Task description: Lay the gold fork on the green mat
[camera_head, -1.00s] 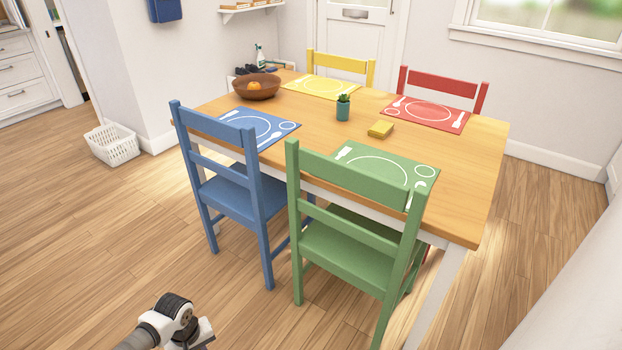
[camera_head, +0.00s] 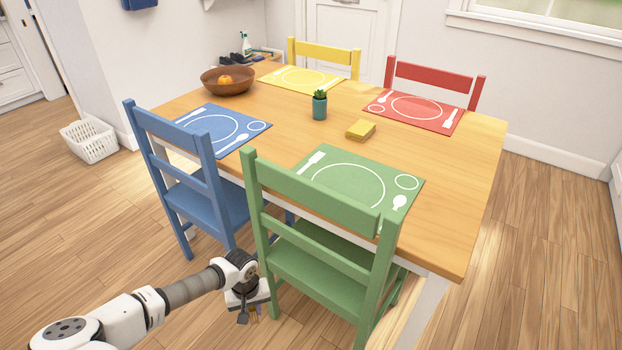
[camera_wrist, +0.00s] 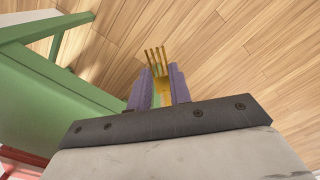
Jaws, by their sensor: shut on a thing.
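The gold fork (camera_wrist: 155,60) is held in my gripper (camera_wrist: 158,82), its tines sticking out past the fingertips in the wrist view. In the head view, my gripper (camera_head: 248,318) hangs low over the floor, left of the green chair, with a bit of the fork (camera_head: 256,311) showing below it. The green mat (camera_head: 397,187) lies on the near side of the wooden table, printed with a white plate outline and cutlery shapes. The green chair's back hides part of its near edge.
The green chair (camera_head: 310,200) stands between my gripper and the mat. The blue chair (camera_head: 172,135) is to its left. A yellow sponge (camera_head: 361,129), a small potted plant (camera_head: 319,106) and a bowl (camera_head: 228,85) with an orange fruit stand farther back on the table (camera_head: 455,190).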

